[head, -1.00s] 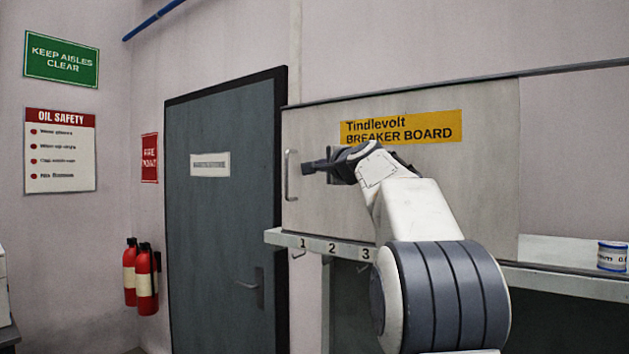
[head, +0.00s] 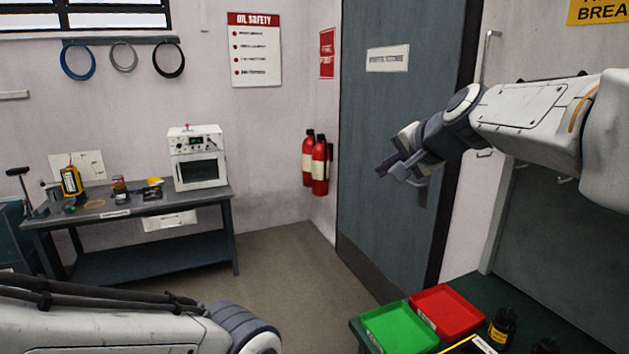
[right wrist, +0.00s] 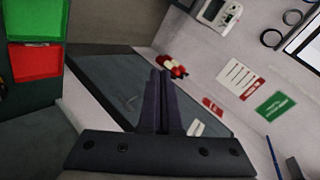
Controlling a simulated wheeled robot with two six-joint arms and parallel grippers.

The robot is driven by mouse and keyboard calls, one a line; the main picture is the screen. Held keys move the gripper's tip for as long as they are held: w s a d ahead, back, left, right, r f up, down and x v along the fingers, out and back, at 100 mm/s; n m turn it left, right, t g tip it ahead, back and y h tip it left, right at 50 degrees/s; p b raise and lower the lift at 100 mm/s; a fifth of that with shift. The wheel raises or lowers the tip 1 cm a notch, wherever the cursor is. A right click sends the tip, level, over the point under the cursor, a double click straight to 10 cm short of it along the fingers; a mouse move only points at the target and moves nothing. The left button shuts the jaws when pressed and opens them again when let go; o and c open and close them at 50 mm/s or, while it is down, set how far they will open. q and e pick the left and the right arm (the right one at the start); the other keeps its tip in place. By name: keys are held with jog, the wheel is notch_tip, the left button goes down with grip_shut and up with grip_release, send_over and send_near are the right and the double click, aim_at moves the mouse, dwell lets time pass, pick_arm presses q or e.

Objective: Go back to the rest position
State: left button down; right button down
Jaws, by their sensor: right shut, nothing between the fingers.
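My right gripper (head: 388,169) reaches in from the right in the head view, in mid-air before the grey door (head: 392,150). It is shut and holds nothing. Its two dark fingers lie together in the right wrist view (right wrist: 161,75). My left arm shows at the bottom left of the head view, but its gripper is out of the picture.
A green tray (head: 372,326) and a red tray (head: 474,312) sit on a bench at the lower right. A workbench (head: 150,208) with a white device (head: 198,160) stands at the left. Fire extinguishers (head: 320,165) hang by the door. The floor between (head: 285,262) is clear.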

jog(key=s+a+f+n+g, duration=0.7)
jog(key=s+a+f, duration=0.5)
jog(key=s+f, duration=0.5)
jog(key=s+d+f+n+g+h, duration=0.1)
jog(key=s+f+n, duration=0.3)
jog(key=s, duration=0.5)
jog(key=s+d+f+n+g+h+b, duration=0.1)
jog(key=s+f+n, duration=0.4)
jog(key=s, duration=0.5)
jog(key=shift+d+f+n+g+h, duration=0.3)
jog(key=shift+d+f+g+h, duration=0.1)
jog(key=shift+f+g, duration=0.45)
